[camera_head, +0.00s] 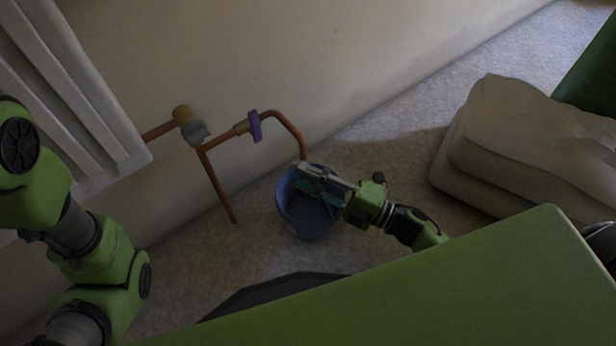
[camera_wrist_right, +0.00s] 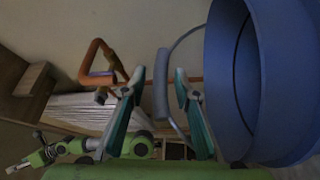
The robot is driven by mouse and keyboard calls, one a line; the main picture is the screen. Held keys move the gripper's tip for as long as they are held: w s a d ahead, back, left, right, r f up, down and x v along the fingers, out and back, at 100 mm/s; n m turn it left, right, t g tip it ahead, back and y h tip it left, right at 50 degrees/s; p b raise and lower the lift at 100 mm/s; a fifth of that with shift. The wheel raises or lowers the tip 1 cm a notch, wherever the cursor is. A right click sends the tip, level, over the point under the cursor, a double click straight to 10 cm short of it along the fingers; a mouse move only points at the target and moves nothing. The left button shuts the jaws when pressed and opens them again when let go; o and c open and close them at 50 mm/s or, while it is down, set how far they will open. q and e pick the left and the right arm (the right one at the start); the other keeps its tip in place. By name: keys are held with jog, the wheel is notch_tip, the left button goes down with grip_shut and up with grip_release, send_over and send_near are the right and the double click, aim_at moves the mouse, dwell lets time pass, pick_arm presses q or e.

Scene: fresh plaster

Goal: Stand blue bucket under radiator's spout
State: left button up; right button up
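The blue bucket (camera_head: 292,218) shows below the radiator's pipe in the head view, its opening facing up. The copper spout (camera_head: 292,127), with a purple valve (camera_head: 255,126), bends down and ends near the bucket's back rim. The white radiator (camera_head: 85,95) is at upper left. My right gripper (camera_head: 312,176) reaches over the bucket's opening from the right. In the right wrist view its two teal-padded fingers (camera_wrist_right: 160,78) are apart, with the handle grip (camera_wrist_right: 161,100) between them and gaps on both sides. The bucket (camera_wrist_right: 290,80) fills the right side there. My left gripper's fingers are not clear.
A second copper pipe (camera_head: 217,185) runs down to the floor left of the bucket. Covered grey bulk (camera_head: 520,140) stands on the carpet at right. A green surface (camera_head: 430,290) crosses the foreground.

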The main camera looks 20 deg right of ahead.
jog(key=shift+s+d, duration=0.25)
jog(key=shift+s, duration=0.05)
jog(key=p+v, duration=0.4)
jog(key=v, duration=0.7)
